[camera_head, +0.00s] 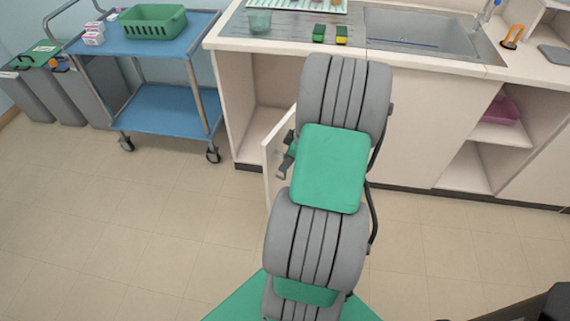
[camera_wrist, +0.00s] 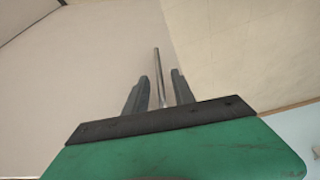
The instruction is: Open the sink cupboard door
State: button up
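The cream cupboard door (camera_head: 270,172) stands swung out from the counter front, left of my arm. Its hinge side is hidden behind my arm. The cupboard interior (camera_head: 272,85) shows as an open space to the left. My gripper (camera_head: 284,168) is beside the door's outer part, mostly hidden by my arm. In the wrist view my gripper (camera_wrist: 159,82) has its two dark fingers apart, with a thin metal bar (camera_wrist: 158,72), seemingly the door handle, between them. Gaps show on both sides of the bar. A cream panel, seemingly the door, fills the left of that view.
A blue trolley (camera_head: 165,105) with a green basket (camera_head: 153,22) stands left of the counter. The sink (camera_head: 420,30) is set in the counter. A pink tub (camera_head: 500,110) sits on an open shelf at right. The tiled floor (camera_head: 150,220) at left front is clear.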

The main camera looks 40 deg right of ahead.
jog(key=shift+x, duration=0.8)
jog(key=shift+c, duration=0.3)
grip_shut()
dwell(0.5)
